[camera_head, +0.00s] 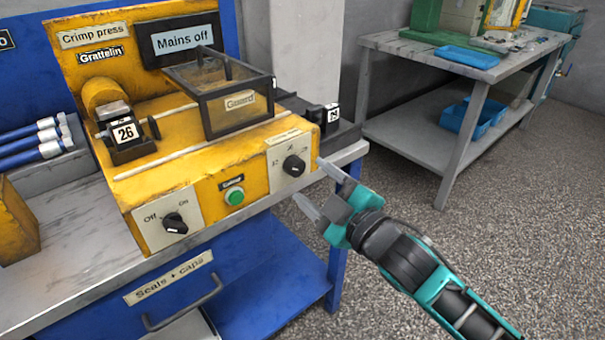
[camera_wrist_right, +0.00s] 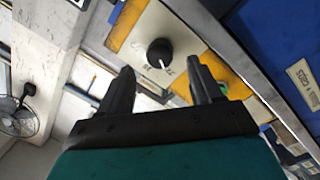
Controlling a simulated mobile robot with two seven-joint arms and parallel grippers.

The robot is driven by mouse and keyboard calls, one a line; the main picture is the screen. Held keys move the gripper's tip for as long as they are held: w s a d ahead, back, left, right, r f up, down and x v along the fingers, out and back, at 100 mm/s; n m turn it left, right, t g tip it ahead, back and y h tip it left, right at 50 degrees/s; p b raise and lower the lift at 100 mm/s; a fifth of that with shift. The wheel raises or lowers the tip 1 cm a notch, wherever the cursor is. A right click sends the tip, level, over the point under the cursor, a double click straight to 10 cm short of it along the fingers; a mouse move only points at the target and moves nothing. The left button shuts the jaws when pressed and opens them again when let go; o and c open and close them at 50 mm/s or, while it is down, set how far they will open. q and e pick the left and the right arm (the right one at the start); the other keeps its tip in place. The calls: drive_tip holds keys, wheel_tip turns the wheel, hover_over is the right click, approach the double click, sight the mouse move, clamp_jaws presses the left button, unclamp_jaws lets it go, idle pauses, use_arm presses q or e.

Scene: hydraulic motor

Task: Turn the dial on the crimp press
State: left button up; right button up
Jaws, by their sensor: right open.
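The yellow crimp press (camera_head: 185,165) stands on the workbench. Its black dial (camera_head: 293,165) sits on a pale plate at the right of the front face, with size marks around it. In the right wrist view the dial (camera_wrist_right: 160,53) shows beyond and between the fingers, its white pointer line towards the bottom of that picture. My right gripper (camera_head: 314,186) is open and empty, just in front of the dial and a little to its right, apart from it. A second black knob, the Off/On switch (camera_head: 175,223), is on the left of the front face. My left gripper is not in view.
A green button (camera_head: 235,196) sits between the two knobs. A clear guard box (camera_head: 225,95) and a block marked 26 (camera_head: 124,132) are on top of the press. A drawer handle (camera_head: 183,305) sticks out below.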

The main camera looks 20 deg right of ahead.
sight(299, 170)
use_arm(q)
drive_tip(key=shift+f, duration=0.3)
use_arm(e)
drive_tip(key=shift+x, duration=2.2)
drive_tip(key=shift+c, duration=0.2)
